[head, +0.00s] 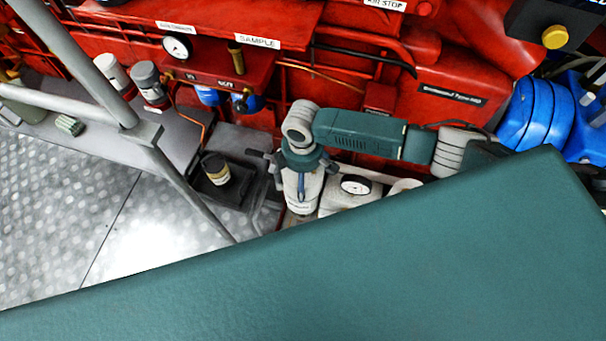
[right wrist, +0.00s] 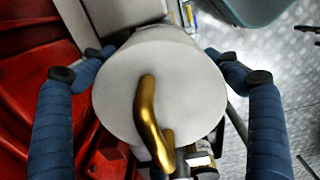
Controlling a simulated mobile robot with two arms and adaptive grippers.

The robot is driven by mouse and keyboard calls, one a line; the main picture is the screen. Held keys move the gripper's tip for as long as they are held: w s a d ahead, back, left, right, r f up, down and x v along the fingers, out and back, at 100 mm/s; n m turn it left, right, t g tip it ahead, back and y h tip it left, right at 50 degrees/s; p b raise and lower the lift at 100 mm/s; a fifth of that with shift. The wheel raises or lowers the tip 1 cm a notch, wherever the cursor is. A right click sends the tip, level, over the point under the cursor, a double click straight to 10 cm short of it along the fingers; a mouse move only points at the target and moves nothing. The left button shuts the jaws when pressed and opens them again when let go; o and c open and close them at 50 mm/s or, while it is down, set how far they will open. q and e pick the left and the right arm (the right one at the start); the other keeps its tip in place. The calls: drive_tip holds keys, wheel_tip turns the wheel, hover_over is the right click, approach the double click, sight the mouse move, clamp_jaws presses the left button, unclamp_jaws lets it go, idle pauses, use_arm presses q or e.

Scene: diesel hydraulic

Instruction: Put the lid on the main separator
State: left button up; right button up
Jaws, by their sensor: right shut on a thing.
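In the right wrist view, a pale round lid (right wrist: 115,95) with a bent gold handle (right wrist: 147,110) fills the middle. My right gripper (right wrist: 170,72) has its blue padded fingers on opposite sides of it and is shut on it. In the head view, my right gripper (head: 301,175) points down over a white, labelled cylinder (head: 302,204), likely the main separator. The gripper hides the cylinder's top, so I cannot tell whether the lid touches it or is apart. My left gripper is not in view.
Red machinery (head: 345,70) lies behind. Grey rails (head: 146,135) and tread-plate floor (head: 60,215) are at left.

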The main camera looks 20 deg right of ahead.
drive_tip(key=shift+f, duration=0.15)
drive_tip(key=o, duration=1.3)
drive_tip(key=shift+c, duration=0.2)
wheel_tip(320, 180, up, 12)
drive_tip(key=shift+r, duration=0.1)
drive_tip(key=shift+s, duration=0.1)
